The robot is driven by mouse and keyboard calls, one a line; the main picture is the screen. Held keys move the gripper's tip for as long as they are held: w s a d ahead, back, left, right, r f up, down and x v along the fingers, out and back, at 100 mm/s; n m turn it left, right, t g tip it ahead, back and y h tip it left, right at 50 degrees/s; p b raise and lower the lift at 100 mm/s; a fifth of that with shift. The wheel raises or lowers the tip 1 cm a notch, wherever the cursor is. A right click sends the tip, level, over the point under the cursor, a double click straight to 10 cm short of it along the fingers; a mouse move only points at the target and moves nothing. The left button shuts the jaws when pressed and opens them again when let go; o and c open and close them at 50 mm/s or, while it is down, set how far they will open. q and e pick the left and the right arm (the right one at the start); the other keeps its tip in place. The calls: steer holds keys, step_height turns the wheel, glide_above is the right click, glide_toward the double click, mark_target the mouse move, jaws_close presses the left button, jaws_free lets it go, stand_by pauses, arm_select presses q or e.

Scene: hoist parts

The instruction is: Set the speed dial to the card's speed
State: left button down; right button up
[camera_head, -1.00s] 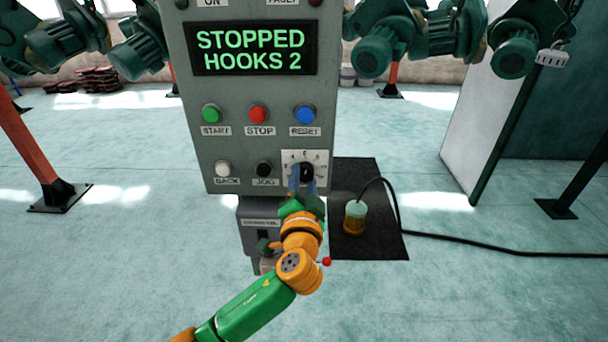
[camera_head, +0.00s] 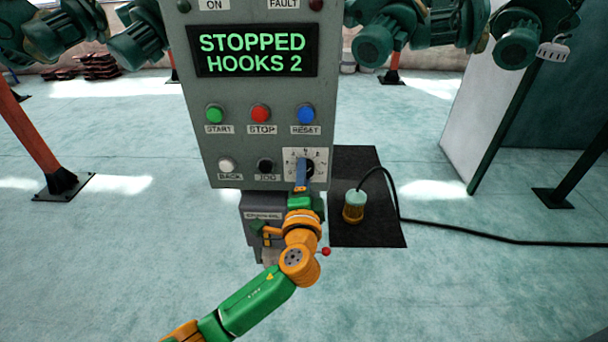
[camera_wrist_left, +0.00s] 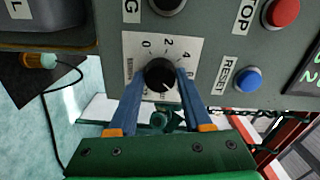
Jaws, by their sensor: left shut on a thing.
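The speed dial is a black round knob (camera_head: 306,168) on a white numbered plate at the lower right of the grey control panel (camera_head: 235,140). In the left wrist view the knob (camera_wrist_left: 160,75) sits between the two blue fingers of my left gripper (camera_wrist_left: 160,84), which is shut on it. The plate (camera_wrist_left: 150,45) shows 0, 2 and 4 around the knob; the fingers partly cover other marks. I cannot tell for sure which mark the knob points to. In the head view my left gripper (camera_head: 301,180) reaches the dial from below. I cannot make out a speed card.
The display (camera_head: 252,52) reads STOPPED, HOOKS 2. Green, red and blue buttons sit above the dial; white and black buttons (camera_head: 265,165) are to its left. A corded pendant (camera_head: 354,205) stands on the dark mat (camera_head: 380,225) at right. A white tag (camera_head: 553,52) hangs at upper right.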

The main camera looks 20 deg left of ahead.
stand_by(0.4)
arm_select(q)
steer(key=shift+c, duration=1.7)
jaws_free()
steer(key=b+v, duration=0.2)
steer(key=v, duration=0.5)
